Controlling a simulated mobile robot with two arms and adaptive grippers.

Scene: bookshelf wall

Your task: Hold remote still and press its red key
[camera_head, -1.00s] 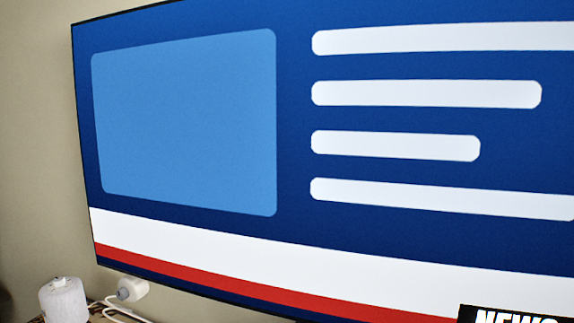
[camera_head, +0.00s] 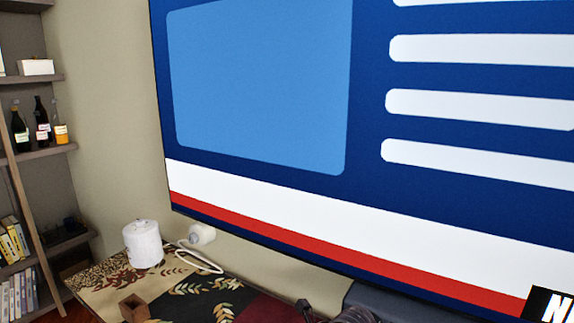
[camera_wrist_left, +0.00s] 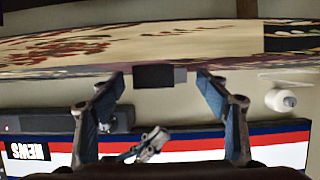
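I cannot make out a remote or a red key in either view. In the left wrist view, where the scene looks upside down, my left gripper (camera_wrist_left: 160,85) has its two fingers spread wide apart. A dark block with a greyer right side (camera_wrist_left: 155,75) shows between the fingertips, with gaps on both sides; I cannot tell what it is. A small grey jointed part (camera_wrist_left: 150,144) shows lower down in front of the screen; it may belong to my right gripper, but I cannot tell.
A large TV (camera_head: 260,90) fills much of the head view. Below it are a patterned surface (camera_head: 195,300), a white cylinder (camera_head: 143,245), a white round device with a cable (camera_head: 201,234) and a small brown box (camera_head: 133,308). Shelves (camera_head: 45,152) with bottles and books stand left.

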